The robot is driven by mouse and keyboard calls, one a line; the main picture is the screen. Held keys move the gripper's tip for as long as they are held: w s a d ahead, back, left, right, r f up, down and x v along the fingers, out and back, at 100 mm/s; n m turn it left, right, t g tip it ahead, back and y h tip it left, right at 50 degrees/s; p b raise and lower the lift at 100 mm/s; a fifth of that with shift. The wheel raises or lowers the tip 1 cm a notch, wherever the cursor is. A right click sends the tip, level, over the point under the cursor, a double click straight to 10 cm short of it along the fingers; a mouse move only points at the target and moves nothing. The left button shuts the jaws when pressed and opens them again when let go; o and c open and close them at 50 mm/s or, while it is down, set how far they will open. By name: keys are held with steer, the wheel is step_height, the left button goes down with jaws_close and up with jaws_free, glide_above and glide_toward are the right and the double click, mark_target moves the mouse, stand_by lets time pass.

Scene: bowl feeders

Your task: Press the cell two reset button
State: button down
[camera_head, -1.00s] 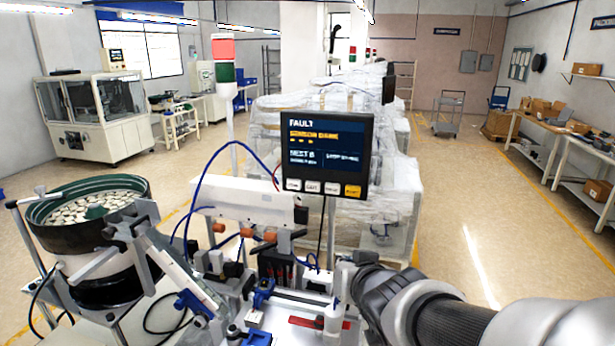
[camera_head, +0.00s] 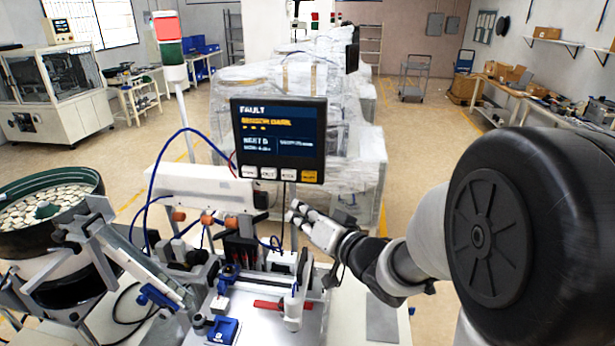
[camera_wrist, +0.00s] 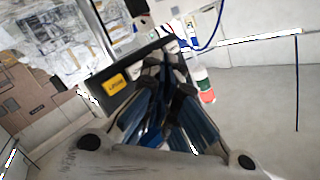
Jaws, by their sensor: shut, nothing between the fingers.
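The control panel (camera_head: 278,138) is a dark screen reading FAULT, with a row of buttons along its lower edge. Several are white (camera_head: 268,173); the one at the right end is yellow-orange (camera_head: 309,176), its label too small to read surely. My gripper (camera_head: 294,211) is shut and empty, just below the panel's lower right part, apparently apart from it. In the wrist view the yellow button (camera_wrist: 116,84) shows on the panel's dark edge (camera_wrist: 135,72), left of my gripper's dark fingers (camera_wrist: 172,62).
A bowl feeder (camera_head: 50,205) full of pale parts stands at the left. A stack light (camera_head: 169,45) rises behind it. A blue hose (camera_head: 165,150) arches left of the panel. Wrapped machines (camera_head: 350,150) stand behind. The fixture plate (camera_head: 262,325) lies below my gripper.

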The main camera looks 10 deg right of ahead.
mark_target(309, 176)
steer(key=shift+w, duration=0.1)
steer(key=w+d+p, duration=0.1)
steer(key=w+d, duration=0.2)
steer(key=w, duration=0.5)
steer(key=shift+d, duration=0.25)
steer(key=shift+p, duration=0.35)
stand_by(0.9)
steer(key=shift+w+d, duration=0.15)
steer(key=shift+w, duration=0.25)
steer(key=shift+w+d+p, duration=0.2)
steer(key=shift+w+p, duration=0.15)
steer(key=shift+w, duration=0.1)
stand_by(0.7)
steer(key=shift+s, duration=0.15)
steer(key=shift+s+a, duration=0.35)
steer(key=shift+s, duration=0.35)
steer(key=shift+s, duration=0.1)
